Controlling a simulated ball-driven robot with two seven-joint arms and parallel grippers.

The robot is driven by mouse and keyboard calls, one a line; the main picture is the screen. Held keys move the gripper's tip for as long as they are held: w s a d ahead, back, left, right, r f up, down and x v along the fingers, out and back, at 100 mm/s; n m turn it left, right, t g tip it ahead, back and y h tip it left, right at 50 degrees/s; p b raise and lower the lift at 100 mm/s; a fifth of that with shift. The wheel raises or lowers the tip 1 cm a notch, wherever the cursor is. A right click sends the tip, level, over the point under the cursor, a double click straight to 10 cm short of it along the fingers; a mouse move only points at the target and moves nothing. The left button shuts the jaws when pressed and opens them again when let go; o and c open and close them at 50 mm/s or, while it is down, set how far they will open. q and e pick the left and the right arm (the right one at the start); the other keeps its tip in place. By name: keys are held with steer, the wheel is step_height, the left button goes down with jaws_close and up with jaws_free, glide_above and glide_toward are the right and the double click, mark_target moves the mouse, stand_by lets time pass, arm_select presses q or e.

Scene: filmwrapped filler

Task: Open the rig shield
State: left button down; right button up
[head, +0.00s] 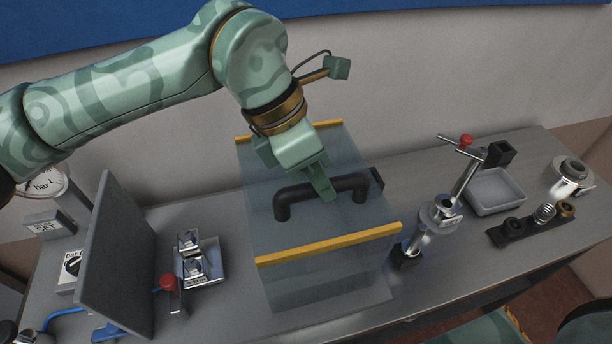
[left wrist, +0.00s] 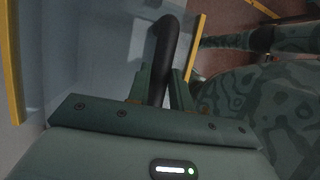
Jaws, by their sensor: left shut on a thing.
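The rig shield (head: 300,282) is a clear, bluish box with yellow edge strips, standing on the bench in the middle of the head view. A black bar handle (head: 294,192) is fixed to it between the two yellow strips. My left gripper (head: 324,188) reaches down from above and is shut on the handle near its middle. In the left wrist view the handle (left wrist: 164,45) runs between the two fingers of the gripper (left wrist: 161,92). The fingers hide part of the handle. My right gripper is not in view.
Left of the shield stand a dark upright panel (head: 118,255) and a small metal fixture (head: 200,262) with a red knob (head: 167,282). To the right are a clamp stand (head: 440,212), a grey tray (head: 494,190) and a dark strip holding parts (head: 532,224). A wall rises behind the bench.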

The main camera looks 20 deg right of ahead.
arm_select(q)
steer(key=c, duration=1.3)
jaws_free()
steer(key=shift+o, duration=0.2)
steer(key=shift+r, duration=0.1)
steer(key=v, duration=1.6)
steer(key=shift+w+a, duration=0.1)
